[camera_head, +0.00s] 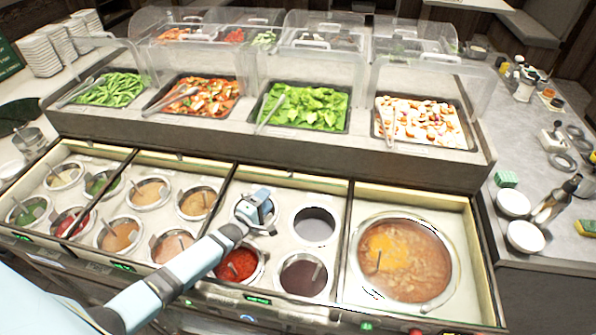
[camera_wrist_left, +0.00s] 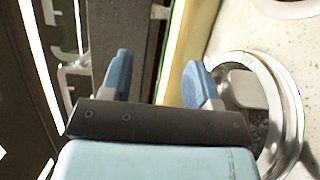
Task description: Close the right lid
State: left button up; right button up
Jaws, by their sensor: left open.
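The rightmost clear lid (camera_head: 424,82) stands raised behind and above the tray of pale, mixed topping (camera_head: 425,122) in the head view. Which lid is the task's right lid, I cannot tell for sure. My left gripper (camera_head: 257,206) is over the sauce wells, near the back well of the third section, away from that clear lid. In the left wrist view its two blue fingers (camera_wrist_left: 160,82) are apart, with nothing seen held between them. A metal-rimmed well (camera_wrist_left: 292,118) lies just right of the fingers. My right gripper is not in view.
A large soup well (camera_head: 447,262) fills the right section. Several smaller sauce wells (camera_head: 315,226) are left of it. Food trays with tongs (camera_head: 272,110) stand behind. White bowls (camera_head: 524,237) sit on the right counter.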

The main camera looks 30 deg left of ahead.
aim_at(289, 175)
pick_arm(q)
jog(key=w+b, duration=0.2)
jog(key=w, duration=0.1)
jog(key=w+d+b, duration=0.1)
jog(key=w+b, duration=0.1)
jog(key=w, duration=0.2)
jog(key=w+b, duration=0.2)
jog(key=w, duration=0.2)
jog(key=shift+w+d+f, duration=0.1)
jog(key=shift+d+f, duration=0.15)
jog(key=shift+w+d+r+b, duration=0.1)
jog(key=shift+w+r+b, duration=0.15)
jog(key=shift+w+b, duration=0.4)
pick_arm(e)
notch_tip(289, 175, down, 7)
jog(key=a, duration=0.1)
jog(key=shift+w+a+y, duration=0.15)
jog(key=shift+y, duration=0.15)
pick_arm(q)
jog(key=shift+w, duration=0.1)
jog(key=shift+c, duration=0.2)
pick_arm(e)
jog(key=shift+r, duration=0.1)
